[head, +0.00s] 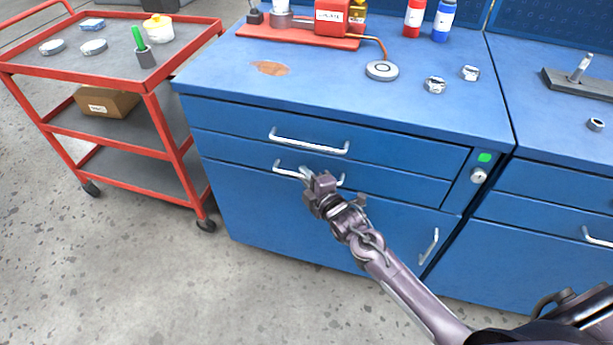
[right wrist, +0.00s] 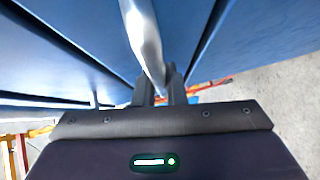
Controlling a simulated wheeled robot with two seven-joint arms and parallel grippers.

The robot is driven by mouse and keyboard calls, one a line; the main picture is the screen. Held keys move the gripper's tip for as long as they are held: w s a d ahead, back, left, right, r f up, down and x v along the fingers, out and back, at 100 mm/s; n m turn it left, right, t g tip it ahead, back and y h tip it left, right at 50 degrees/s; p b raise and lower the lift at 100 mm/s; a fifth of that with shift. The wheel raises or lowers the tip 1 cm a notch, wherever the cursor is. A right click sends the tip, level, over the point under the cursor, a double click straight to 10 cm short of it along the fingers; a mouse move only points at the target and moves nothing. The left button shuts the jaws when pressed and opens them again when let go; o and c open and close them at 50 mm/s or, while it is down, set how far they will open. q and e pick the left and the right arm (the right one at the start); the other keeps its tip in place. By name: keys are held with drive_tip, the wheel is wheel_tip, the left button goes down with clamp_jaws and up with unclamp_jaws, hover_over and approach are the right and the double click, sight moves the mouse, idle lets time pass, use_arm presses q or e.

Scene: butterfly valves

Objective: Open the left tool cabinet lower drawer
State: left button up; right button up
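The left tool cabinet (head: 240,180) is blue, with an upper drawer (head: 380,146), a lower drawer (head: 400,186) and a door beneath. The lower drawer looks closed, its front flush with the cabinet face. Its silver bar handle (head: 282,168) is partly hidden by my right gripper (head: 307,175). In the right wrist view the handle (right wrist: 145,40) runs between the two fingers (right wrist: 161,88), which sit close on either side and appear shut on it. My left gripper is not in view.
The upper drawer handle (head: 310,143) is just above. A lock (head: 478,175) and green marker are at the cabinet's right. A red cart (head: 150,95) stands at left, a second blue cabinet (head: 550,180) at right. Parts lie on the worktop. The floor in front is clear.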

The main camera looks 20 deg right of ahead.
clamp_jaws()
